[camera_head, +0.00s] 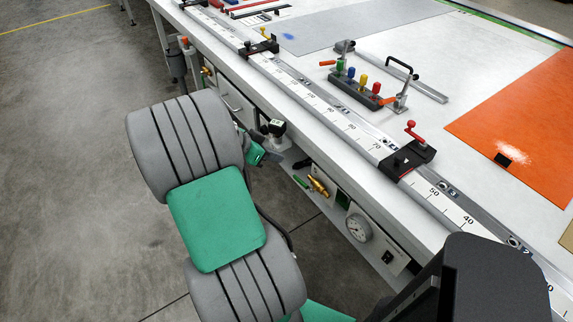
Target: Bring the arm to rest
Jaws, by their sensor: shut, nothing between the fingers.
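My arm, with thick grey ribbed links and green covers, is folded in front of the bench's near side. It stands over the floor, beside the bench edge and left of the scale rail. My gripper (271,155) shows only in small part, as a dark end just right of the upper grey link, next to a small green part of my wrist. It is shut, with nothing seen in it. It is close to the bench's front side in the picture; I cannot tell whether it touches. The upper link hides most of the wrist.
A long white bench (330,42) bears a scale rail (330,112) with black clamps. A rack with coloured knobs (357,88) and an orange sheet (525,125) lie on it. A gauge (358,227) and brass fitting (318,186) are on its front. Concrete floor (70,130) at left is clear.

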